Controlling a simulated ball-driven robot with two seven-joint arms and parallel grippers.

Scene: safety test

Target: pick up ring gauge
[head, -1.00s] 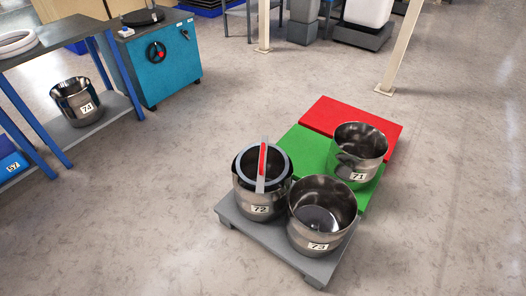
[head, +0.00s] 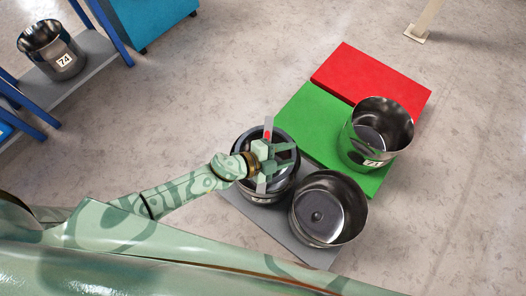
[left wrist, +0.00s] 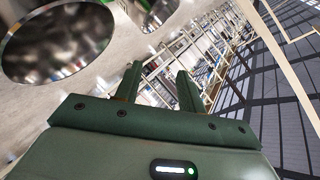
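The ring gauge (head: 268,129), a grey ring with a grey crossbar handle and a red strip, lies on top of a steel pot (head: 270,197), numbered 72 earlier. My left gripper (head: 291,160) is over the crossbar in the head view and hides its middle and part of the ring. Its two fingers are apart. In the left wrist view the fingers (left wrist: 158,85) are also apart with nothing between them, and the ring gauge cannot be made out there. I cannot tell whether the gripper touches the gauge. My right gripper is not in view.
An open steel pot (head: 327,208) stands close at the right on the grey pallet (head: 238,206). Pot 71 (head: 376,137) stands on the green platform (head: 308,116), with a red platform (head: 365,75) behind. Pot 74 (head: 52,50) is on a shelf. Floor at right is clear.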

